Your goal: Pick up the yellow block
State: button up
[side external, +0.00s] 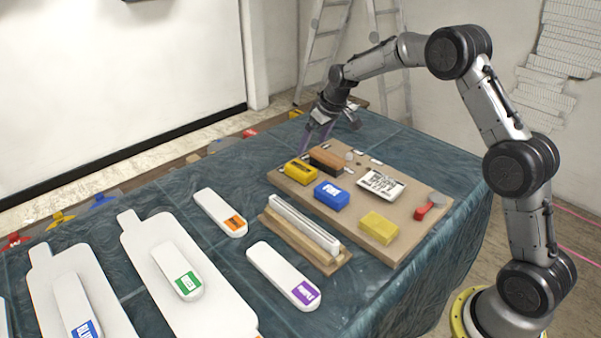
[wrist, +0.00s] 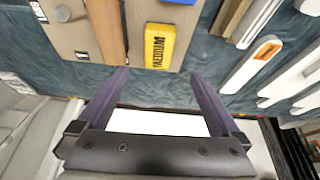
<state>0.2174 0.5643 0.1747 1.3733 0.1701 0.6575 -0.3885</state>
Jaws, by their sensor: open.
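A yellow block (side external: 300,171) with dark lettering lies on the brown board (side external: 290,188), near its far left edge. In the wrist view this yellow block (wrist: 159,46) is at upper middle, just beyond the gap between my fingertips. A second, paler yellow block (side external: 379,227) without visible lettering lies near the board's front right. My gripper (side external: 316,143) is above the far side of the table, beyond the lettered block. In the wrist view my gripper (wrist: 158,76) has its purple fingers spread, with nothing between them.
On the board are a blue block (side external: 331,196), a brown block (side external: 326,160), a white labelled card (side external: 381,184) and a red-handled tool (side external: 430,206). A wooden holder with a white bar (side external: 303,224) stands left of the board. White labelled pieces (side external: 220,212) lie further left.

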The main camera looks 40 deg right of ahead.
aim_at(302, 168)
jog(key=x, duration=0.7)
jog(key=shift+w+f, duration=0.1)
jog(key=shift+f, duration=0.1)
jog(key=x, duration=0.4)
jog(key=shift+d, duration=0.1)
jog(key=shift+w+f, duration=0.15)
jog(key=shift+f, duration=0.45)
jog(key=shift+c, duration=0.3)
jog(key=c, duration=1.4)
jog(key=shift+o, duration=0.2)
jog(key=shift+r, duration=0.1)
